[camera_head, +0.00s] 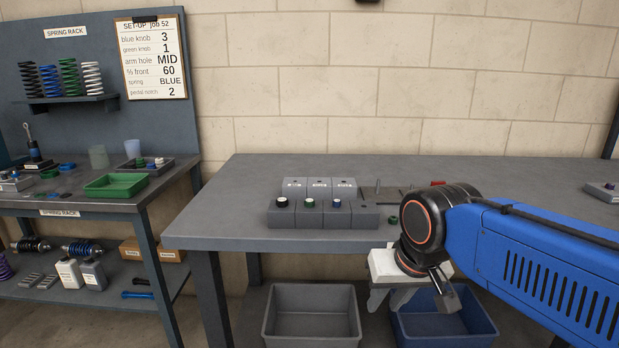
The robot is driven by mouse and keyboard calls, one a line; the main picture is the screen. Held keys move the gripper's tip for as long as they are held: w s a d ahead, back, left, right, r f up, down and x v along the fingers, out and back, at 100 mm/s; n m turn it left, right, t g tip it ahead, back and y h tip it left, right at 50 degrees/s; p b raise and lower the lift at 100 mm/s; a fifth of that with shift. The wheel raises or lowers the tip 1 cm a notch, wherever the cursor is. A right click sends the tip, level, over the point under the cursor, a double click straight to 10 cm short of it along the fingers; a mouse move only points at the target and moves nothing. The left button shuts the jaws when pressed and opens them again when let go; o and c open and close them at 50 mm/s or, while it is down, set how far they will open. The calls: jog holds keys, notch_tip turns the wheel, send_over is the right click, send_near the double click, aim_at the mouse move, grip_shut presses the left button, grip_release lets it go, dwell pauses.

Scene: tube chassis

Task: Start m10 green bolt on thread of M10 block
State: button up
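A row of grey blocks (352,214) stands on the grey bench, with a row of labelled grey blocks (319,185) behind it; I cannot read the labels, so I cannot tell which block is M10. A small green item (391,219) lies on the bench right of the blocks. I cannot tell which of the two is the m10 green bolt. My gripper (400,298) hangs in front of the bench edge, right of the blocks.
A grey bin (312,311) and a blue bin (420,328) stand below the bench. Thin upright pins (377,186) and a small red item are behind my wrist. A side table with a green tray (116,185) is at the left. The bench's left end is clear.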

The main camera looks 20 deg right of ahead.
jog(key=w+a+r+m+g, duration=0.2)
jog(key=w+a+r+m, duration=0.1)
jog(key=w+r+m, duration=0.75)
notch_tip(320, 180, up, 10)
jog(key=m+g, duration=0.2)
jog(key=m, duration=0.7)
send_over(310, 200)
jog(key=shift+r, duration=0.2)
jog(key=shift+f, duration=3.5)
jog(key=shift+r, duration=0.15)
grip_shut()
